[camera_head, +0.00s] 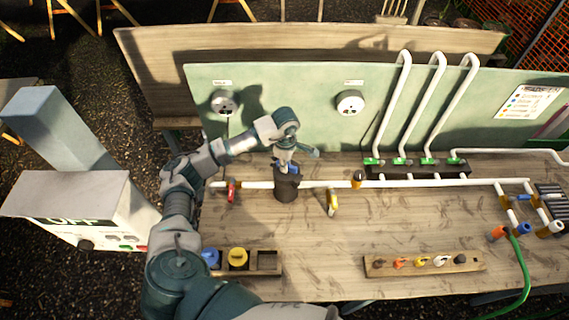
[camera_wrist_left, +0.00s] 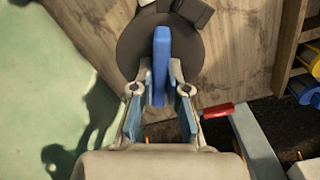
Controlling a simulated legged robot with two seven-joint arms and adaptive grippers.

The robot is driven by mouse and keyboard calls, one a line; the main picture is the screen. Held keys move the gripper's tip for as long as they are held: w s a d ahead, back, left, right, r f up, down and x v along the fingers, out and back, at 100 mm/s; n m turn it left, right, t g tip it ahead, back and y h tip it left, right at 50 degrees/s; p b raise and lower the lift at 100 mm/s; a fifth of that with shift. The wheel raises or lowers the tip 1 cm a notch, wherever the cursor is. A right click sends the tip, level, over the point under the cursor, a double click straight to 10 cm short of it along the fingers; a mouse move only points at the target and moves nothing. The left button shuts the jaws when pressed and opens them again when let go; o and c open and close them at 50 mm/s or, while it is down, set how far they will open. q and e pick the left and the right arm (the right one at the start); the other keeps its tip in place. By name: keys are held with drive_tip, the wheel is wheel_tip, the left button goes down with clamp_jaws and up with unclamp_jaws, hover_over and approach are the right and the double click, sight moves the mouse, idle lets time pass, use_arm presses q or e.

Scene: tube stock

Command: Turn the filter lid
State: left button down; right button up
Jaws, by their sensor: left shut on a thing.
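The filter (camera_head: 286,188) is a dark upright cylinder on the pipe line in the middle of the bench. Its round dark lid (camera_wrist_left: 128,48) with a raised blue bar handle (camera_wrist_left: 161,62) fills the upper middle of the left wrist view. My left gripper (camera_head: 287,165) reaches down onto the lid from above. In the wrist view the left gripper's fingers (camera_wrist_left: 160,100) are on both sides of the blue handle, shut on it. The gripper partly hides the lid in the head view. My right gripper is not in view.
A red-handled valve (camera_head: 232,190) is left of the filter and a yellow-handled valve (camera_head: 333,202) is to its right on the white pipe. A wooden tray (camera_head: 268,272) with blue and yellow caps stands in front. The bench front between the trays is clear.

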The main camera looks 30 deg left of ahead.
use_arm(q)
drive_tip(key=shift+s+d+f+n, duration=0.2)
drive_tip(key=shift+d+f+n, duration=0.05)
drive_tip(key=shift+f+n, duration=0.2)
drive_tip(key=n, duration=0.3)
drive_tip(key=shift+s+d, duration=0.1)
drive_tip(key=c, duration=1.1)
unclamp_jaws()
drive_tip(key=shift+w+d+r, duration=0.1)
drive_tip(key=shift+w, duration=0.15)
drive_tip(key=shift+r, duration=0.1)
